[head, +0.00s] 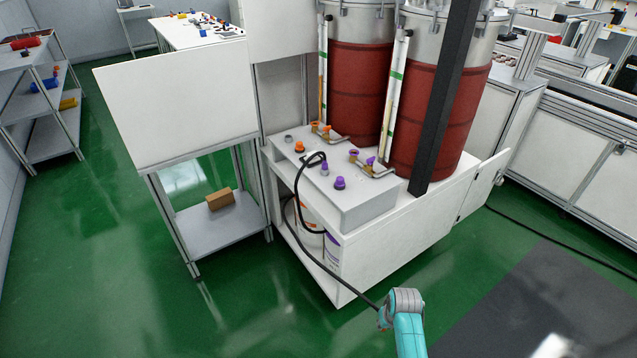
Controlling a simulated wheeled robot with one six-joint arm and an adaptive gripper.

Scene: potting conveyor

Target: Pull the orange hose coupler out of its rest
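An orange fitting (299,147) stands on the top of the white cabinet's front box, with no hose visible on it. A black hose (330,272) leaves the cabinet's open left side, sags over its front corner and runs to the end of my teal arm at bottom centre. Whether a coupler is on that hose end cannot be seen. My gripper's fingers do not show; only my arm's teal and grey links do.
Purple fitting (340,182) and orange valve (315,126) sit near two red-banded drums (428,110). White buckets (310,228) stand inside the cabinet (400,245). A side shelf (225,234) holds a brown box (219,199). A dark post crosses the right drum. Green floor in front is clear.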

